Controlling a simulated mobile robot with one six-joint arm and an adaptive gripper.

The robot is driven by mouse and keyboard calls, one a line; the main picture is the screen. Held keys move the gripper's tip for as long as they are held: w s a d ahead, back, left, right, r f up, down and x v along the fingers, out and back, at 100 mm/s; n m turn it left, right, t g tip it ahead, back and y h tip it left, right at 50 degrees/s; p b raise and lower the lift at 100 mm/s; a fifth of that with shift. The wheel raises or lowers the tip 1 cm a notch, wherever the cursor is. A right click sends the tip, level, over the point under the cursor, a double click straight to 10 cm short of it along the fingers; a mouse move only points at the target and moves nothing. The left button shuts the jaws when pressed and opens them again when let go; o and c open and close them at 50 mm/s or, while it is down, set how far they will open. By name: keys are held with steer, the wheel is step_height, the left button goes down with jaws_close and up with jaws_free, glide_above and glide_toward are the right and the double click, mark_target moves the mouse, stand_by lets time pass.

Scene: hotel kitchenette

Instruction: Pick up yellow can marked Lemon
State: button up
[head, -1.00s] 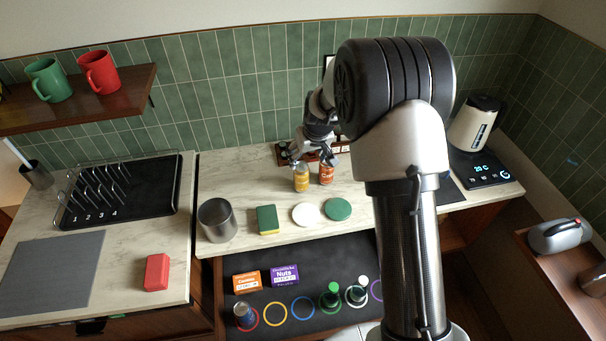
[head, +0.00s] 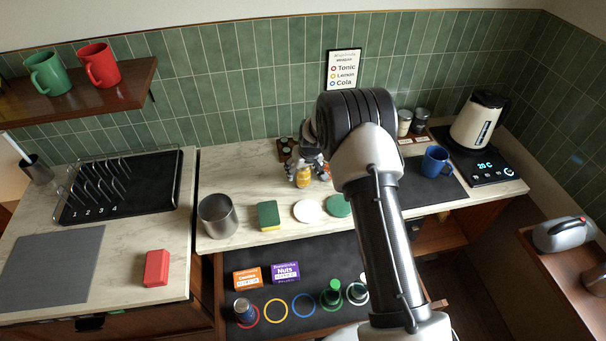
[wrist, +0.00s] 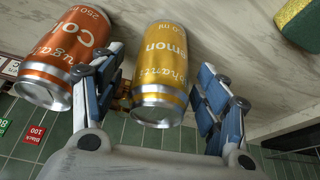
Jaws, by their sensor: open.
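The yellow can marked Lemon (wrist: 160,75) stands on the marble counter and shows in the head view (head: 303,177) under my gripper. My gripper (wrist: 165,95) is open, with one finger on each side of the yellow can. The left finger sits in the narrow space between the yellow can and an orange-red can (wrist: 68,60) marked "Co...". The right finger is apart from the yellow can. In the head view my gripper (head: 308,170) partly covers the yellow can, and the orange-red can is mostly hidden behind my arm.
A blue mug (head: 435,161) stands to the right. A dark tray (head: 285,150) with small round items is behind.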

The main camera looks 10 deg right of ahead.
steer(key=shift+c, duration=0.2)
steer(key=c, duration=1.3)
